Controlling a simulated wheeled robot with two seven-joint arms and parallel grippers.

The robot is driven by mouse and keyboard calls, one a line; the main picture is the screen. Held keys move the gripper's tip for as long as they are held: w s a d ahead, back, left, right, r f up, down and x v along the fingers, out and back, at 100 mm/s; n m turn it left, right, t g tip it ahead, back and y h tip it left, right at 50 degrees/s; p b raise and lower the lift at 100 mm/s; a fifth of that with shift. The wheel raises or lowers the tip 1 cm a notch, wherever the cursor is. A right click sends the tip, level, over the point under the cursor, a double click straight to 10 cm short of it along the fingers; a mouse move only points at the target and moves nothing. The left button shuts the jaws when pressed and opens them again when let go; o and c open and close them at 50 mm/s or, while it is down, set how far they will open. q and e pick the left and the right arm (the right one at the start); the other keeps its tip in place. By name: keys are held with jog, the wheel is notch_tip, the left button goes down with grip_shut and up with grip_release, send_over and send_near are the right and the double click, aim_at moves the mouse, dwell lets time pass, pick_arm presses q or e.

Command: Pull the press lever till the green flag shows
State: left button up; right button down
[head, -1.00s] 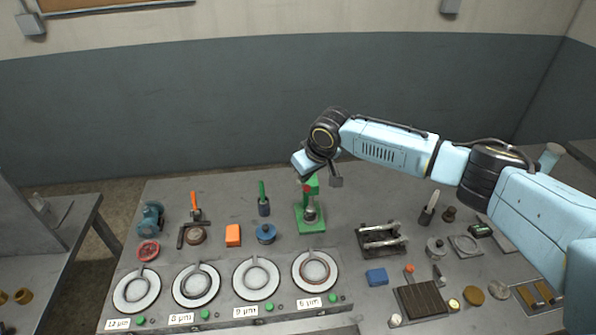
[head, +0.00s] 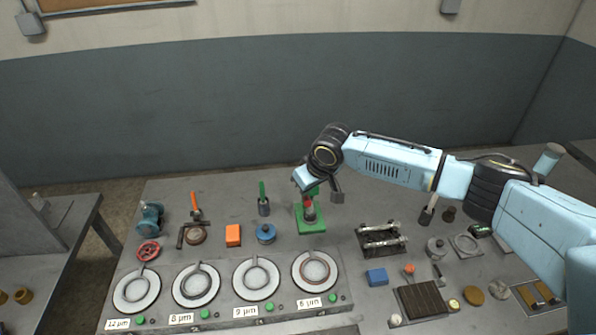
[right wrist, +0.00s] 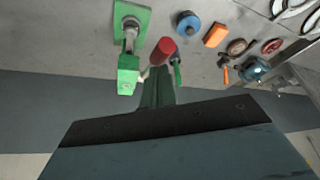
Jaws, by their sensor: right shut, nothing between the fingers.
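The green press (head: 312,226) stands on the bench at the back middle. My right gripper (head: 306,181) is over its upper part and hides most of its head in the head view. In the right wrist view, the press base (right wrist: 130,22) and green head (right wrist: 128,76) are in sight. A pale lever arm runs from the head to a red knob (right wrist: 161,50). The dark fingers of my right gripper (right wrist: 157,76) are shut and empty, close by the knob; I cannot tell whether they touch it. I cannot make out a raised flag. My left gripper is out of view.
A green-handled tool (head: 263,202) and a blue spool (head: 266,233) stand left of the press. A black rack (head: 381,241) stands to its right. A panel with several round dishes (head: 256,278) lies in front.

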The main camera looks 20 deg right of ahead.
aim_at(309, 206)
jog(key=shift+s+f, duration=0.15)
jog(key=shift+f, duration=0.05)
jog(key=shift+s+a+f, duration=0.1)
jog(key=shift+s+f, duration=0.35)
jog(key=shift+f, duration=0.45)
jog(key=shift+s+a+f, duration=0.15)
jog(key=shift+s+f, duration=0.45)
jog(key=shift+f, duration=0.3)
jog(key=shift+s, duration=0.1)
jog(key=shift+s+a, duration=0.25)
jog(key=shift+s, duration=0.2)
jog(key=shift+s+a+r, duration=0.2)
jog(key=shift+s+r, duration=0.05)
jog(key=shift+s, duration=0.6)
jog(key=shift+s+a+r, duration=0.2)
jog(key=shift+s+r, duration=0.05)
jog(key=shift+s, duration=0.65)
jog(key=shift+s+a+r, duration=0.2)
jog(key=shift+s+r, duration=0.05)
jog(key=shift+s, duration=0.6)
